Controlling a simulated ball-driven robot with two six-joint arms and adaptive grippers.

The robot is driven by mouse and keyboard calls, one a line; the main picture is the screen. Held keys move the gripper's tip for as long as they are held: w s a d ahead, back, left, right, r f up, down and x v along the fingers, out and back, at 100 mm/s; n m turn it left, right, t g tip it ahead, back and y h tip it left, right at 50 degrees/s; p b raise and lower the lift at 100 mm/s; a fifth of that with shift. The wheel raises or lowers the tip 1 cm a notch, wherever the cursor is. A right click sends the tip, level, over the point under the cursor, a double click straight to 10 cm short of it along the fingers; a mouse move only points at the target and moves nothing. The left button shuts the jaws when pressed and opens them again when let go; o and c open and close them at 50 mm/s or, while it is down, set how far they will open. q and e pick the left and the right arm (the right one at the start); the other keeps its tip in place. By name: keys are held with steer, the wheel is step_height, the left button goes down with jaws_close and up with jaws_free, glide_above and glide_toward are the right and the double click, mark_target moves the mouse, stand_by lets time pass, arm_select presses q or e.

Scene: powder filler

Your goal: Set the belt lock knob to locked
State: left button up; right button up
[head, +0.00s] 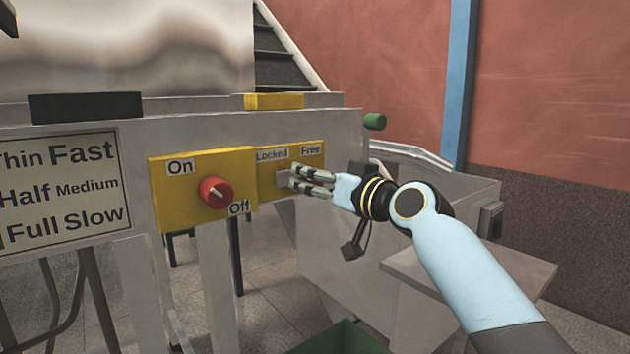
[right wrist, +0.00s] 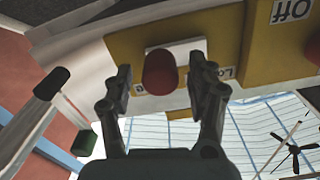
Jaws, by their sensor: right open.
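The belt lock knob (right wrist: 160,72) is a round red knob on a pale plate on a yellow panel, seen in the right wrist view. In the head view, my right gripper hides it, on the yellow panel (head: 265,185) with "Locked" (head: 272,155) and "Free" (head: 311,149) labels above. My right gripper (head: 296,178) is open in front of this panel, below the labels. In the right wrist view, the open fingers (right wrist: 160,76) stand on either side of the knob, with visible gaps. Which label the knob points to cannot be told.
A red on/off knob (head: 215,192) sits on a yellow panel just left of the lock panel. A speed sign (head: 62,185) is further left. A green-ended handle (head: 375,121) sticks out at the right. A green bin (head: 345,338) stands below.

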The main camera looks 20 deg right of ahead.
steer(key=shift+w+a, duration=0.1)
steer(key=shift+w, duration=0.2)
jaws_close()
